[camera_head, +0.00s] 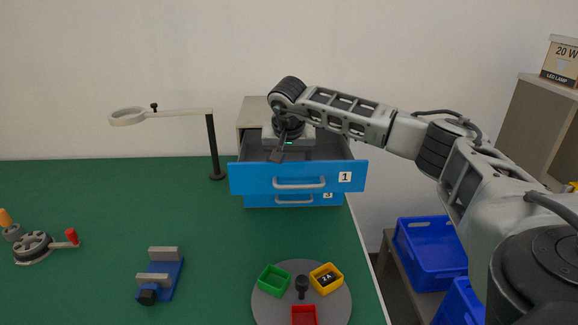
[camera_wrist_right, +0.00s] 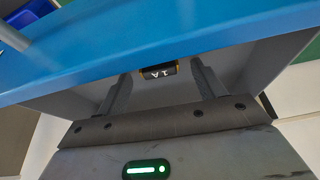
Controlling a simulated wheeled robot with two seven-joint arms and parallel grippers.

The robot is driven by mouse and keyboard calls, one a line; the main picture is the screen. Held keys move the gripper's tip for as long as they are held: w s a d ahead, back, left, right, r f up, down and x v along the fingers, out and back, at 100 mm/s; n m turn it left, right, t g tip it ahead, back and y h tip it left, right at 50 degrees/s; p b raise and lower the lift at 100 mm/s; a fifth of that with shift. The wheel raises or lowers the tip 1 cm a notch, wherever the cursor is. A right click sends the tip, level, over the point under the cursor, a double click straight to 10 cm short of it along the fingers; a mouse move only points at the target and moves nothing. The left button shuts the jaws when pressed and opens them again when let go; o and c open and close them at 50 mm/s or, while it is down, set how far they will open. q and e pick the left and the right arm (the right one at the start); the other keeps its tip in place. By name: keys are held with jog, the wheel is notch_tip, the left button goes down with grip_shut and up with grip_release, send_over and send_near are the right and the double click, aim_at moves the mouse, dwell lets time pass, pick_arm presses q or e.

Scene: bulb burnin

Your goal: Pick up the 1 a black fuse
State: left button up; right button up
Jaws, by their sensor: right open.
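The 1 A black fuse (camera_wrist_right: 157,71) shows in the right wrist view inside the open blue drawer (camera_wrist_right: 190,48), near its front wall. The drawer, labelled 1, is also in the head view (camera_head: 260,178); the fuse is hidden there. My right gripper (camera_head: 278,155) reaches down into the drawer from above. In the right wrist view its two fingers are apart, one on each side of the fuse in the picture; I cannot tell whether they touch it. My left gripper is not in view.
A round grey turntable (camera_head: 340,308) holds green (camera_head: 273,281), red (camera_head: 304,315) and yellow (camera_head: 326,278) bins; a fuse marked 2 A lies in the yellow one. A magnifier lamp (camera_head: 213,145) stands left of the drawers. A blue vise (camera_head: 163,276) lies on the green table (camera_head: 110,210).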

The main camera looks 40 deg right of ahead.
jog(key=c, duration=1.1)
jog(key=shift+o, duration=0.2)
